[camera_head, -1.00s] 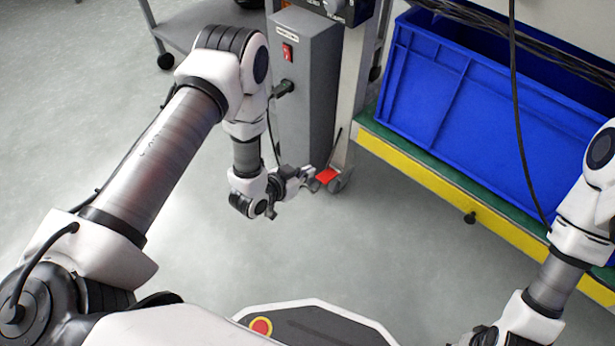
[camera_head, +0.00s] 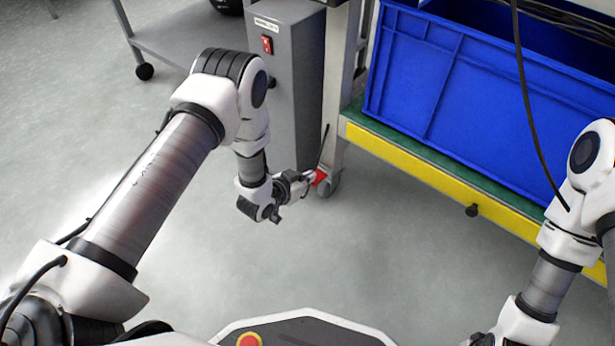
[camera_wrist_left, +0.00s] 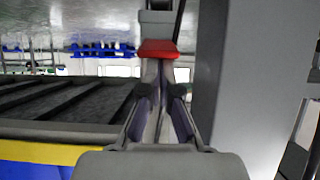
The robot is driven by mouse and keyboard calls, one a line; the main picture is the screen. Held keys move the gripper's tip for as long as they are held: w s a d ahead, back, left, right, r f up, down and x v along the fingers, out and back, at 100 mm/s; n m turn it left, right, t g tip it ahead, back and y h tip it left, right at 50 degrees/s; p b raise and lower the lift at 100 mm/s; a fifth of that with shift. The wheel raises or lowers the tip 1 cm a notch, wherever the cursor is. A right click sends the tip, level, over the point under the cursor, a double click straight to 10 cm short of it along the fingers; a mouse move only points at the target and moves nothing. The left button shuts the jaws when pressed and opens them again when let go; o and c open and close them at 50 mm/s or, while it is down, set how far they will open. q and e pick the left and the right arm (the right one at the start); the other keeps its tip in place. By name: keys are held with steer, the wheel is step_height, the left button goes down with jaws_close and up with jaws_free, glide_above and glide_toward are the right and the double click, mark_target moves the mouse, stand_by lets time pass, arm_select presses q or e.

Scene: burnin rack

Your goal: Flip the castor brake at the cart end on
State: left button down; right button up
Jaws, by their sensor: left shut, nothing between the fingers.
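The red castor brake pedal (camera_head: 320,177) sits on the grey castor (camera_head: 329,187) at the foot of the rack's near post. It also shows in the left wrist view as a red block (camera_wrist_left: 158,48) straight ahead of the fingertips. My left gripper (camera_head: 309,178) is shut and empty, low by the castor, its tips at or touching the pedal; I cannot tell whether there is contact. The closed fingers (camera_wrist_left: 160,95) hide part of what lies below the pedal. My right arm (camera_head: 550,280) is at the right; its gripper is out of view.
A tall grey cabinet (camera_head: 295,110) with a red switch stands right behind my left gripper. A blue crate (camera_head: 460,95) rests on the green shelf with a yellow edge (camera_head: 420,170). A black cable hangs at the right. The floor (camera_head: 370,260) in front is clear.

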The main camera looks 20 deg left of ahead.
arm_select(q)
steer(key=shift+s+f, duration=0.15)
steer(key=f, duration=0.1)
steer(key=f+p, duration=0.1)
steer(key=s+f+p, duration=0.1)
steer(key=shift+a+f, duration=0.25)
steer(key=shift+f, duration=0.15)
stand_by(0.3)
steer(key=shift+f, duration=0.15)
stand_by(0.4)
